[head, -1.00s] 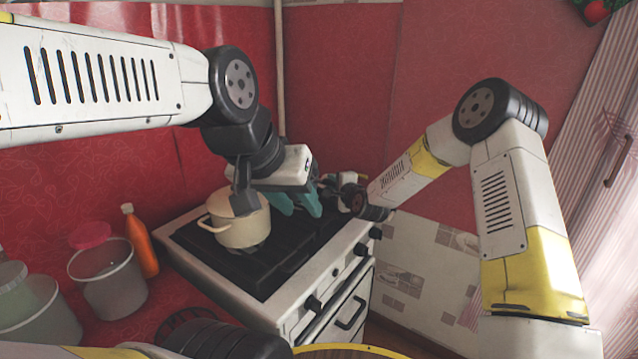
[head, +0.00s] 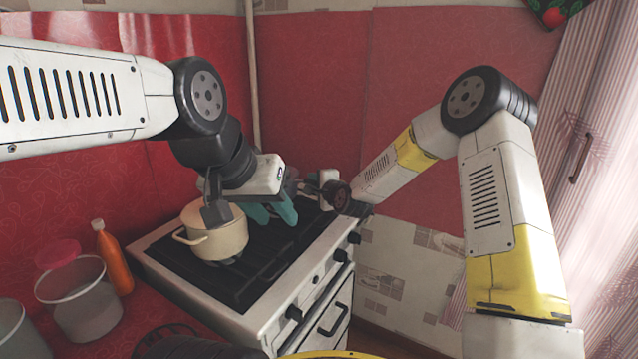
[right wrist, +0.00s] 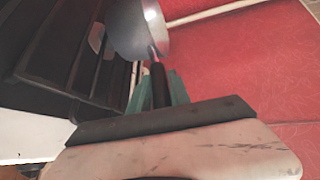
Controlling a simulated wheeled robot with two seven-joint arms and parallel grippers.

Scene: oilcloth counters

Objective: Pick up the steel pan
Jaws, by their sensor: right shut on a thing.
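The steel pan (right wrist: 137,28) shows at the top of the right wrist view, grey and round, cut off by the frame edge. Its dark handle (right wrist: 159,88) runs down between the teal fingers of my right gripper (right wrist: 160,84), which is shut on it. In the head view the pan is hidden behind my left arm, and my right gripper shows only in part over the stove's far side. My left gripper (head: 272,213) is open over the stove, its teal fingers apart and pointing down, just right of a cream pot.
The cream pot (head: 228,240) stands on the stove (head: 262,288), partly behind my left wrist. A red wall (head: 312,100) rises behind, and a striped curtain (head: 590,200) hangs at right.

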